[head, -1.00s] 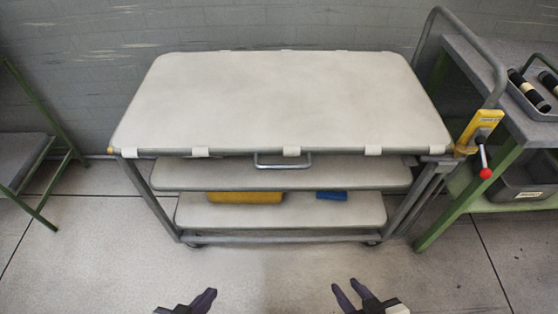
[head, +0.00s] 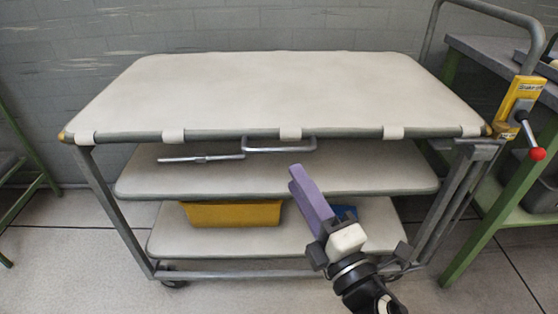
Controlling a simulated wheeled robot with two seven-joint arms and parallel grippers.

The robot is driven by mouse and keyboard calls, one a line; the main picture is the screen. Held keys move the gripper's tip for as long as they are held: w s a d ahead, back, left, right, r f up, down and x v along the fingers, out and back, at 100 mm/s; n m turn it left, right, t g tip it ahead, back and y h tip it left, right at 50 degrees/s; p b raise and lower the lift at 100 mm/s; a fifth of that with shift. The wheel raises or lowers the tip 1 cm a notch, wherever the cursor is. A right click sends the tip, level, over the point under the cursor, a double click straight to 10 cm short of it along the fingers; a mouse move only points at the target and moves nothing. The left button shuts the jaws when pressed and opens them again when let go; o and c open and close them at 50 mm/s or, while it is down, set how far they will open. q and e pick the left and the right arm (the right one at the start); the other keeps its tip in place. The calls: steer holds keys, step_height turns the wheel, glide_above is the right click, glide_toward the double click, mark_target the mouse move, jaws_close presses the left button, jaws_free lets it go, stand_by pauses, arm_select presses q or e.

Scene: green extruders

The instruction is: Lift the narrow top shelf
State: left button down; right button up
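The top shelf (head: 275,92) is a pale, flat panel with rounded corners, a grey rim and white clips, lying level on the trolley. A grey metal handle (head: 280,149) shows below its front edge. My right gripper (head: 300,180) has purple fingers and reaches up from the lower right, in front of the lower shelves. It appears below the handle and apart from it. Its fingers overlap in this view, so their opening is hidden. My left gripper is out of view.
A middle shelf (head: 350,170) and a bottom shelf (head: 375,225) lie below. A yellow bin (head: 232,213) and a partly hidden blue item (head: 345,211) are on the bottom one. A yellow box with a red-knobbed lever (head: 520,105) is at right, by a green-framed table (head: 497,215).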

mark_target(279, 150)
steer(key=x, duration=0.9)
steer(key=shift+w+a, duration=0.15)
steer(key=shift+w, duration=0.1)
jaws_close()
